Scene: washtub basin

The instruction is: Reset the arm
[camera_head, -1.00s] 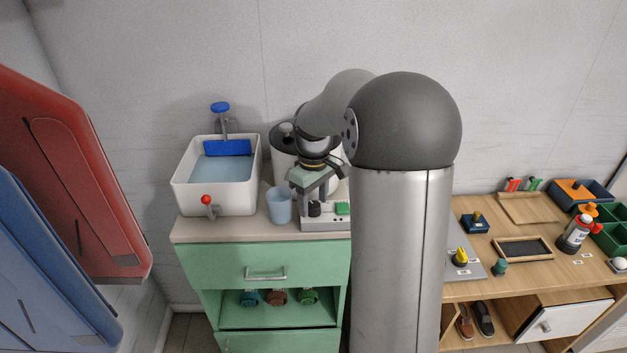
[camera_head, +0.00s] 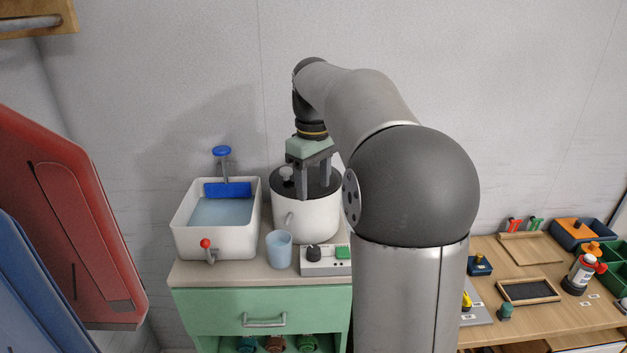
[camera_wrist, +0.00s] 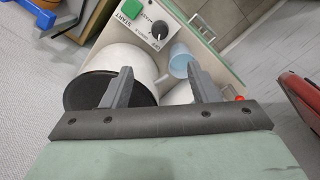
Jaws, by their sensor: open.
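My gripper (camera_head: 315,192) is open and empty, pointing down in front of the white pot with the dark top (camera_head: 306,218) as the head view shows it. I cannot tell whether the fingers touch the pot. In the wrist view, my gripper (camera_wrist: 158,72) shows two grey fingers spread apart with nothing between them. The pot's dark round top (camera_wrist: 88,92) lies behind the left finger there. My arm bends over from the right of the counter.
A light blue cup (camera_head: 279,250) and a control box with a black knob (camera_head: 326,262) are in front of the pot. Red (camera_head: 95,220) and blue panels are far left; a wooden bench (camera_head: 540,318) is right.

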